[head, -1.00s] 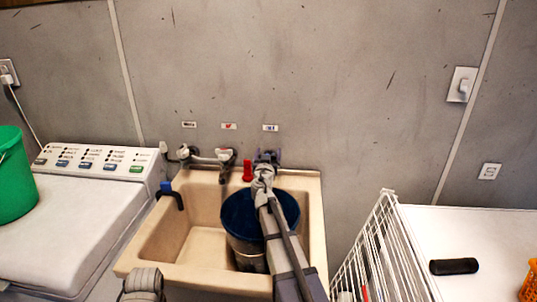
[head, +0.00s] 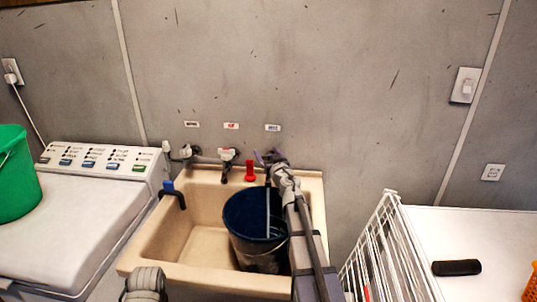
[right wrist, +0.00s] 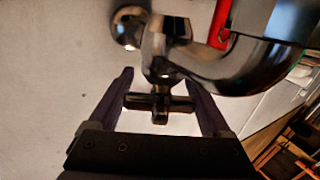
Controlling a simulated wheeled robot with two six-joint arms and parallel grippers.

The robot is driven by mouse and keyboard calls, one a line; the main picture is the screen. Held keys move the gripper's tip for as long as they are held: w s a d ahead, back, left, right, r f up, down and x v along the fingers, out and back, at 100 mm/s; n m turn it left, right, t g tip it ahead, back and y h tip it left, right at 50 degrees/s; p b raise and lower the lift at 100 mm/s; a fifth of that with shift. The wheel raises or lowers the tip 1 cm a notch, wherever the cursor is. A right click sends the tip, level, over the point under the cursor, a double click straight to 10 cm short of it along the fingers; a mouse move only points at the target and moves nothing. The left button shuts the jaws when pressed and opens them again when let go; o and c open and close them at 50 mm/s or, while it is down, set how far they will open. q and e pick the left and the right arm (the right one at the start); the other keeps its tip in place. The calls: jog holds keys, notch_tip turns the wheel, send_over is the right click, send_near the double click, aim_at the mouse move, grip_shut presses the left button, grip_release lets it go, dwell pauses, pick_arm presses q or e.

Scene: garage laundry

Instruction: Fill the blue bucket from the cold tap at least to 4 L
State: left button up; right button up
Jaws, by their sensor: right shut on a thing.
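The blue bucket (head: 240,222) stands upright in the sink basin (head: 168,232), under the right-hand tap. My right gripper (head: 271,160) is at that tap, below the rightmost wall label. In the right wrist view its fingers (right wrist: 160,100) are on either side of the dark cross-shaped tap handle (right wrist: 160,103), shut on it. The curved metal spout (right wrist: 235,72) is beside the handle. A thin pale vertical streak (head: 268,212) like a water stream runs down into the bucket. The water level cannot be made out. My left gripper is not seen; only a grey part of mine shows at the bottom.
Another tap (head: 228,154) and a red thing (head: 250,172) are left of my gripper. A blue-topped dark hook-like thing (head: 172,193) sits on the sink's left rim. A washer (head: 75,215) with a green bucket (head: 14,175) is left. A white wire rack (head: 378,255) stands right.

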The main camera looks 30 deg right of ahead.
jog(key=shift+a+n+y, duration=0.25)
jog(key=shift+n+y, duration=0.7)
jog(key=shift+y, duration=0.55)
jog(key=shift+a+n+y, duration=0.25)
jog(key=shift+n+y, duration=0.7)
jog(key=shift+y, duration=0.55)
jog(key=o, duration=1.2)
jog(key=shift+c, duration=0.2)
jog(key=shift+s, duration=0.15)
jog(key=s+d, duration=0.1)
jog(key=s, duration=0.6)
jog(key=shift+s+d, duration=0.2)
